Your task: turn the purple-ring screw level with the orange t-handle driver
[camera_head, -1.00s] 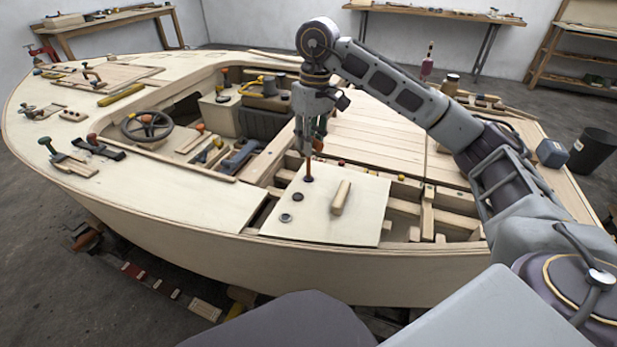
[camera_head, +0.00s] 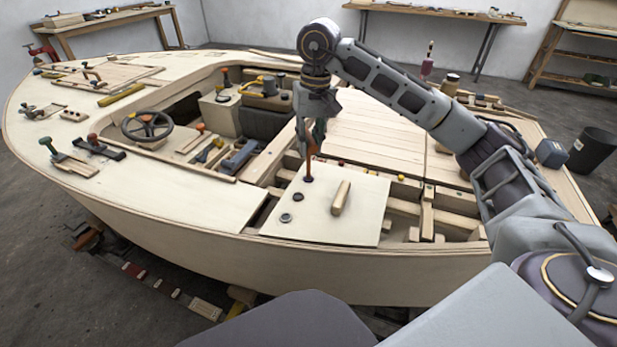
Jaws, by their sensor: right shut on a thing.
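My right gripper (camera_head: 317,132) points straight down over the pale plywood panel (camera_head: 350,222) at the hull's near side. It is shut on the orange t-handle driver (camera_head: 309,160), and the fingers hide most of the handle. The driver stands about upright, with its lower end at a small dark round fitting (camera_head: 308,179) near the panel's far left part. This looks like the purple-ring screw, but its ring is too small to read clearly. I cannot tell whether the screw is level with the panel. My left gripper is not in view.
Two more dark round fittings (camera_head: 285,217) lie nearer on the panel, beside a wooden block handle (camera_head: 340,198). Open framing (camera_head: 428,215) lies right of the panel. A steering wheel (camera_head: 147,126) and loose tools sit on the left deck. The right deck planks (camera_head: 375,135) are mostly clear.

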